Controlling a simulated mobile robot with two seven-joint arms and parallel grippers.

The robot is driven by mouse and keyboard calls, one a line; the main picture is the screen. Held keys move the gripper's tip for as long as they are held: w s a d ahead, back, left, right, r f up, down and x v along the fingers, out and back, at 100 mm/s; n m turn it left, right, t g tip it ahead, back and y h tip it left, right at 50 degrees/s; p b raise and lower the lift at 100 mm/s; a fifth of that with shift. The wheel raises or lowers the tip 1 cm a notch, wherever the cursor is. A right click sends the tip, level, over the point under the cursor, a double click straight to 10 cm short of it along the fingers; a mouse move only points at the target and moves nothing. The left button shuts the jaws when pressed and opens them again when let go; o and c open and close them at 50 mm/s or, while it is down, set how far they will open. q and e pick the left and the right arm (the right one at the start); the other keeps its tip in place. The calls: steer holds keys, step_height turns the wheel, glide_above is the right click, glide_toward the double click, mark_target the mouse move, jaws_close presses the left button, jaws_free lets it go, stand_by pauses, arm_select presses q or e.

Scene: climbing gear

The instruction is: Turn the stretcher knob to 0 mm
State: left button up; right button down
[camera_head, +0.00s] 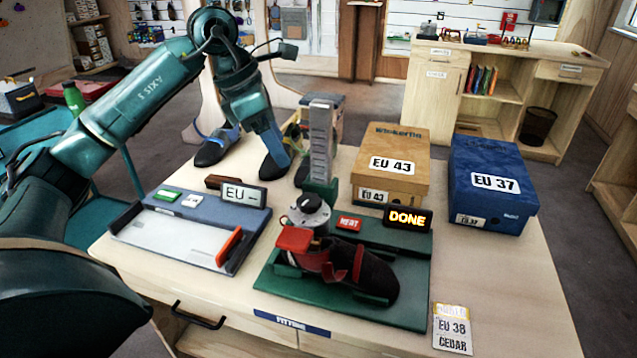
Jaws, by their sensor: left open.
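The stretcher is a green base (410,262) near the table's front, with a red and black climbing shoe (368,275) mounted on it. Its round silver knob (309,210) is behind the shoe's red heel part. A grey post (320,142) with marks rises behind the knob; its marks are too small to read. A red HEAT button (349,223) and a lit DONE display (407,219) are on the base. My left gripper (266,130) is open behind and left of the knob, apart from it, and its fingertips are hard to make out. My right gripper is not in view.
A measuring device (170,237) with an EU display stands left of the stretcher. An orange EU 43 box (402,145) and a blue EU 37 box (505,160) stand behind. Shoes (212,147) stand at the back left. An EU 38 CEDAR card (452,330) lies front right.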

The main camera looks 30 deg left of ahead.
arm_select(q)
glide_toward(308, 199)
steer(key=p+x, duration=0.1)
steer(key=x, duration=0.6)
steer(key=shift+d+f, duration=0.1)
steer(key=shift+f, duration=0.25)
steer(key=shift+w+d+f, duration=0.1)
steer(key=shift+w+f, duration=0.05)
steer(key=shift+f, duration=0.2)
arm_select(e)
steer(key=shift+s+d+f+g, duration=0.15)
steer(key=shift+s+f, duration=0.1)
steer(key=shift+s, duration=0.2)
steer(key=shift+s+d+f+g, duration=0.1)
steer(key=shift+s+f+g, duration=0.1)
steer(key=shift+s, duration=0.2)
arm_select(q)
steer(key=shift+c, duration=0.2)
